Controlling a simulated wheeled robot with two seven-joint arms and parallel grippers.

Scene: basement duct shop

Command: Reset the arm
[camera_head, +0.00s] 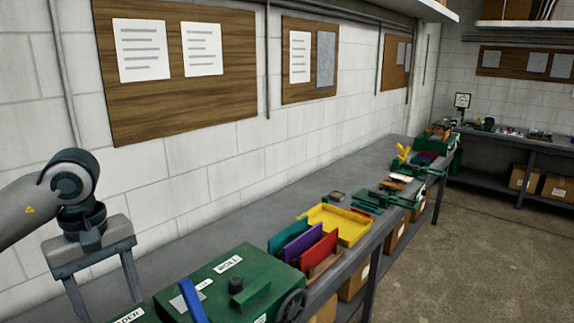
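My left arm comes in from the left edge, in front of the white block wall. Its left gripper (112,303) points down, with its two fingers spread apart and nothing visible between them. It is above or in front of the left end of the workbench (230,213), close to the green machine (238,285) labelled "ROLL". I cannot tell its exact height over the bench. My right arm and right gripper are not in view.
A blue bar (193,299) stands up at the machine's left. Colored upright panels (297,246) and a yellow tray (340,222) lie farther along. Small green tools (370,200) sit beyond. Cardboard boxes (355,282) are under the bench. The concrete floor (480,255) at right is clear.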

